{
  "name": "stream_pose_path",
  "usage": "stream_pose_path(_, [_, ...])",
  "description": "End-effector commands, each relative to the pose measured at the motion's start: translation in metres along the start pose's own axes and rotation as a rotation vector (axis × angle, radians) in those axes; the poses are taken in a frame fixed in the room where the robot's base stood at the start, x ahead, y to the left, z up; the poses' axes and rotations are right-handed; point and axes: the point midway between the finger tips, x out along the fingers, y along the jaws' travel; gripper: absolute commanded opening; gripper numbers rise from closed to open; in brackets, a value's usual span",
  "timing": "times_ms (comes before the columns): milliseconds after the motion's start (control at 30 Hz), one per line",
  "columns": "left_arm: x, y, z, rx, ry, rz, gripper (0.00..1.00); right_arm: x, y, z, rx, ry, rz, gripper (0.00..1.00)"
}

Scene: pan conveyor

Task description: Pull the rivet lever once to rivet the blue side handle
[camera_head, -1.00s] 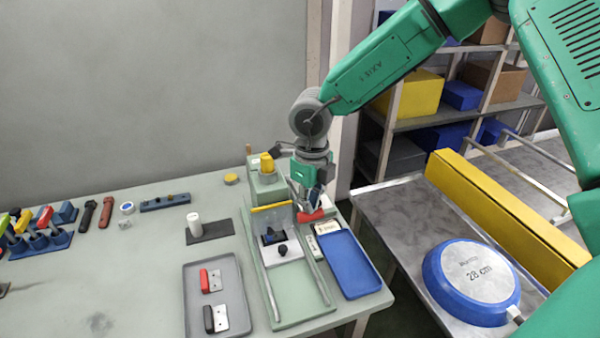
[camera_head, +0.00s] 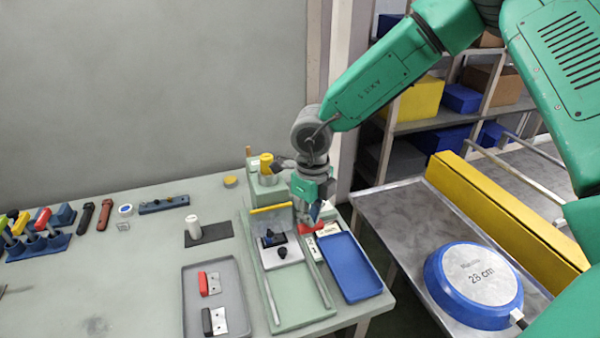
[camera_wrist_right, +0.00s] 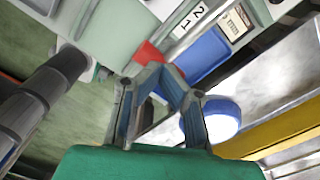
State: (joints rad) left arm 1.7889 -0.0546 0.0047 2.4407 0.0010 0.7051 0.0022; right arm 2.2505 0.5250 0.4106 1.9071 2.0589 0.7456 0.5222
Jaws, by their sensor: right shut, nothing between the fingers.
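The red lever end (camera_head: 312,228) shows at the right side of the riveting fixture, partly hidden by my right gripper (camera_head: 314,219). In the right wrist view, the red piece (camera_wrist_right: 147,54) lies just beyond the tips of my right gripper (camera_wrist_right: 160,70), which are shut with nothing between them. The tips are touching or very close to it; I cannot tell which. The dark blue side handle (camera_head: 271,240) sits in the fixture on a light plate with a black knob (camera_head: 282,253), behind a clear guard with a yellow top edge (camera_head: 271,208). My left gripper is out of view.
A blue tray (camera_head: 350,268) stands right of the fixture. A grey tray (camera_head: 232,272) with red and black handles stands to its left. A blue pan (camera_head: 473,284) lies upside down on the metal conveyor table (camera_head: 395,222), beside a yellow rail (camera_head: 505,212). The table's left front is clear.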

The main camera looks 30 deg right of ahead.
Motion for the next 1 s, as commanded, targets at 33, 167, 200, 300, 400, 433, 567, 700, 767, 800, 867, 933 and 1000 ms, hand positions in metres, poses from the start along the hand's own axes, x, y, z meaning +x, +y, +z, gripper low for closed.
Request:
stream_pose_path(33, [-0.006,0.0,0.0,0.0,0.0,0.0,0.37,-0.005,0.0,0.0,0.0,0.0,0.0,0.0])
stream_pose_path(167, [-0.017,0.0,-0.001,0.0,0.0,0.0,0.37,-0.016,0.0,0.0,0.001,0.0,0.0,0.0])
stream_pose_path(200, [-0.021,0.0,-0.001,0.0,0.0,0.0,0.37,-0.019,0.0,0.0,0.0,0.0,0.0,0.0])
stream_pose_path(300, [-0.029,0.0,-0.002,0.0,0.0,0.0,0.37,-0.027,0.0,0.0,0.001,0.0,0.0,0.0])
stream_pose_path(400, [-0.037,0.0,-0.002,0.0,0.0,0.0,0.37,-0.034,0.0,0.0,0.001,0.0,0.0,0.0])
stream_pose_path(433, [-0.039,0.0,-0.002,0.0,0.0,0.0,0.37,-0.036,0.0,0.0,0.001,0.0,0.0,0.0])
stream_pose_path(567, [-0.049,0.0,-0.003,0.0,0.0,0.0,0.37,-0.046,0.0,0.0,0.001,0.0,0.0,0.0])
stream_pose_path(700, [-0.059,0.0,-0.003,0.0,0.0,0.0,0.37,-0.057,0.0,0.0,0.001,0.0,0.0,0.0])
stream_pose_path(767, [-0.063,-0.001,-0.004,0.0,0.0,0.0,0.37,-0.061,0.0,0.0,0.001,0.0,0.0,0.0])
stream_pose_path(800, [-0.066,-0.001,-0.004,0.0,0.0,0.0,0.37,-0.065,0.0,0.0,0.001,0.0,0.0,0.0])
stream_pose_path(867, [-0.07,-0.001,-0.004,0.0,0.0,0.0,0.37,-0.069,0.0,0.0,0.001,0.0,0.0,0.0])
stream_pose_path(933, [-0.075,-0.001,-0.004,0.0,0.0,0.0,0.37,-0.075,0.0,0.0,0.001,-0.001,0.0,0.0])
stream_pose_path(1000, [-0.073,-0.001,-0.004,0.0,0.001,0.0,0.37,-0.079,0.0,0.001,0.001,-0.003,0.0,0.0])
